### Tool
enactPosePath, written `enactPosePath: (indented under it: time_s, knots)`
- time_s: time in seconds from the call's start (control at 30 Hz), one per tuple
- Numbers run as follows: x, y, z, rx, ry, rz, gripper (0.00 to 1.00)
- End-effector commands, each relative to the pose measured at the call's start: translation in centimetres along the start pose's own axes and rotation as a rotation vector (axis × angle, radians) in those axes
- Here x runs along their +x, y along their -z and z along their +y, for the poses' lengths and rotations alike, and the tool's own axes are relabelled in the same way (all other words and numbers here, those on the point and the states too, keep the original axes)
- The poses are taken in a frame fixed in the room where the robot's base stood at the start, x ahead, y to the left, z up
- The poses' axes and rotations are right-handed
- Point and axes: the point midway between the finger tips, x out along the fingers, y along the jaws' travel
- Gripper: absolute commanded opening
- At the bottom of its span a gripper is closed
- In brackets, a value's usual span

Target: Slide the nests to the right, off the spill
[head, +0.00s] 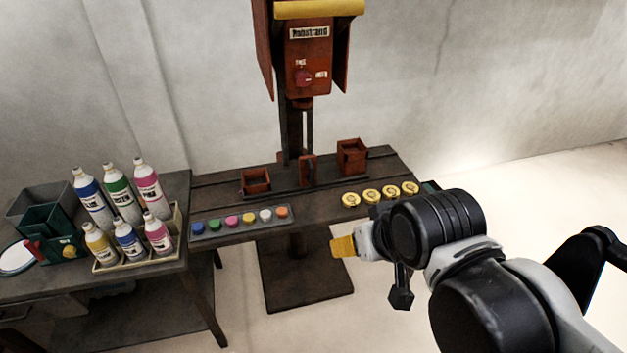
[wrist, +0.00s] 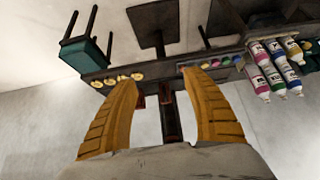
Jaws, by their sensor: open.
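I see nothing that I can clearly name as nests, and no spill shows. Several round yellow pieces (head: 387,192) with dark marks stand in a row at the right end of the dark bench. They also show in the wrist view (wrist: 123,78), left of centre, partly behind a finger. My gripper (head: 343,246) is in front of the bench, below and left of the yellow pieces in the head view, and apart from them. In the wrist view its two yellow fingers (wrist: 158,76) are spread wide with nothing between them.
A red machine (head: 309,60) stands at the back of the bench (head: 325,209). Two rust-red boxes (head: 255,181) (head: 352,157) flank its post. A tray of coloured pots (head: 240,222) lies left, beside a table with several bottles (head: 118,194). A green object (wrist: 87,52) is by the bench's right end.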

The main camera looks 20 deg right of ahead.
Motion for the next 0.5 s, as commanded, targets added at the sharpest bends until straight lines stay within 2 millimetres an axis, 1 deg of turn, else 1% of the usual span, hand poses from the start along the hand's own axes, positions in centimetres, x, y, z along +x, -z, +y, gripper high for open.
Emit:
enactPosePath:
  time_s: [0.17,0.23,0.27,0.3,0.37,0.47,0.5]
  knots:
    - [0.0,0.0,0.0,0.000,0.000,0.000,0.58]
    - [0.0,0.0,0.0,0.000,0.001,0.001,0.41]
    - [0.1,0.1,0.0,-0.001,0.003,0.002,0.38]
    - [0.3,0.5,-0.1,-0.003,0.007,0.006,0.38]
    - [1.0,1.3,-0.3,-0.007,0.019,0.017,0.38]
    - [2.9,3.7,-0.8,-0.023,0.055,0.052,0.38]
    - [4.0,5.0,-1.0,-0.030,0.072,0.072,0.38]
